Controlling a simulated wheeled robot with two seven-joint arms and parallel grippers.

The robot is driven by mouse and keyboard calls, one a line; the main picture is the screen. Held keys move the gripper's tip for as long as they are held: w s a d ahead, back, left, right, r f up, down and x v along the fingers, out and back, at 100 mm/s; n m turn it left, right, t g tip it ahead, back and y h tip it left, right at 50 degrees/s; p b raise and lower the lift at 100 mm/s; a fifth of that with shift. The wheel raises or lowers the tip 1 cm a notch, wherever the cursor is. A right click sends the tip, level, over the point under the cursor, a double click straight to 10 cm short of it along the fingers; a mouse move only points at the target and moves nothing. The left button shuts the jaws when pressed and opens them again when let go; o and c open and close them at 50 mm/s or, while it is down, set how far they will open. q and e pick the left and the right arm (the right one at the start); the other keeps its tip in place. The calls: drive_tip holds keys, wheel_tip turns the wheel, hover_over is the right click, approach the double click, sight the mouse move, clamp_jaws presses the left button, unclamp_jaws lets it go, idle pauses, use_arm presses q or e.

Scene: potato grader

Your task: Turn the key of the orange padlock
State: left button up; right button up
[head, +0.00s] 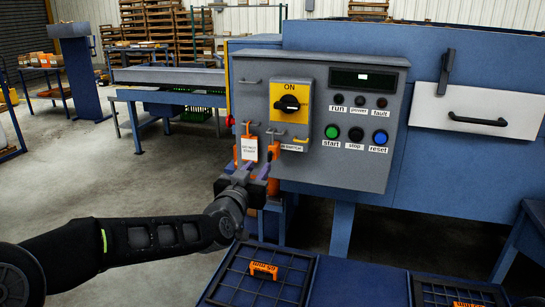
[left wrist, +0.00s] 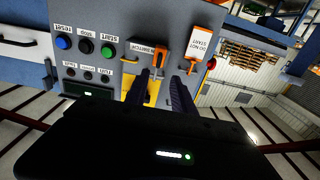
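My left gripper (head: 254,168) is at the lower left corner of the grey control panel (head: 360,168). In the left wrist view its two dark fingers (left wrist: 163,88) are apart, with an orange piece (left wrist: 161,62), apparently the padlock, just beyond and between their tips. I see no clear grip on it. A white DO NOT START tag (head: 249,148) with orange parts hangs beside it; the tag also shows in the left wrist view (left wrist: 203,42). The key cannot be told apart. My right gripper is not in view.
Above is a black rotary switch (head: 289,103) on a yellow plate. Green (head: 332,132), black (head: 355,134) and blue (head: 380,138) buttons sit to the right. Below are black-grid trays with orange labelled handles (head: 263,270). Open floor lies to the left.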

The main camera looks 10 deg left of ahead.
sight(269, 156)
use_arm(q)
drive_tip(key=w, duration=0.2)
drive_tip(key=w+p, duration=0.1)
drive_tip(key=w, duration=0.2)
drive_tip(key=w+d+p, duration=0.1)
drive_tip(key=w, duration=0.2)
idle(0.4)
drive_tip(key=shift+c, duration=0.4)
clamp_jaws()
